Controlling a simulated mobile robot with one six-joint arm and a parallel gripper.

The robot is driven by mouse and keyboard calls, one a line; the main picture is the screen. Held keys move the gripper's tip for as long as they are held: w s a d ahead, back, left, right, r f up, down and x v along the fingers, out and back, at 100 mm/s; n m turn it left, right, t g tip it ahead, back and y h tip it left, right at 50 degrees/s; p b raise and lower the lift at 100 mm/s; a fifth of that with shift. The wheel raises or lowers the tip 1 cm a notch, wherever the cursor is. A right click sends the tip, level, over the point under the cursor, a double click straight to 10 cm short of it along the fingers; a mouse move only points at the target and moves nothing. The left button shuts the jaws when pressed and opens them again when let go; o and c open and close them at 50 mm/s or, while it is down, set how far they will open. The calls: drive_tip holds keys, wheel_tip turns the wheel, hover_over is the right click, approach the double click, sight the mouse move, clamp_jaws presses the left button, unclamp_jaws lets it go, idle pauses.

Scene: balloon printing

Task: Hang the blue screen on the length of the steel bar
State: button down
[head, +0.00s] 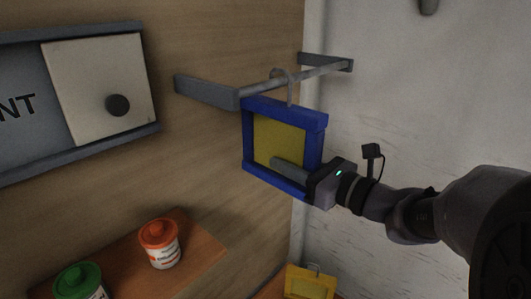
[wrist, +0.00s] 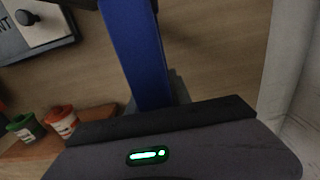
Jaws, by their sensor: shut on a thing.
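The blue screen (head: 284,111) has a blue frame around a yellow panel and a hook at its top. It is upright just below the steel bar (head: 317,72), which runs between two wall brackets. The hook (head: 281,74) shows at the bar and seems to loop over it; I cannot tell whether it bears the weight. My gripper (head: 290,166) is shut on the screen's lower right part. In the wrist view the blue frame (wrist: 138,50) rises from my gripper; the jaw tips are largely hidden.
A wooden shelf (head: 203,243) at the lower left holds an orange-lidded jar (head: 160,245) and a green-lidded jar (head: 79,281). A yellow screen (head: 311,284) is at the bottom. A grey cabinet with a cream sliding door (head: 100,85) is on the wall at left. A white wall is at right.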

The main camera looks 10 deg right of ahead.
drive_tip(key=c, duration=1.1)
unclamp_jaws()
drive_tip(key=b+v, duration=0.4)
drive_tip(key=v, duration=1.3)
drive_tip(key=s+a+f+n+g+h+b, duration=0.15)
drive_tip(key=a+f+n+g+b, duration=0.3)
drive_tip(key=f, duration=0.65)
drive_tip(key=s+a+f+n+g+h+b, duration=0.1)
drive_tip(key=s+a+f+n+g+b, duration=0.25)
drive_tip(key=f+b, duration=0.55)
drive_tip(key=s+a+f+n+g+h+b, duration=0.15)
drive_tip(key=a+f+n+b, duration=0.45)
drive_tip(key=f, duration=0.6)
wheel_tip(320, 180, down, 16)
drive_tip(key=s+a+n+h+b, duration=0.1)
drive_tip(key=s+n+h+b, duration=0.2)
drive_tip(key=n+b, duration=0.7)
drive_tip(key=shift+n+t+h+b, duration=0.3)
drive_tip(key=shift+t+h+b, duration=0.05)
drive_tip(key=shift+h+b, duration=0.45)
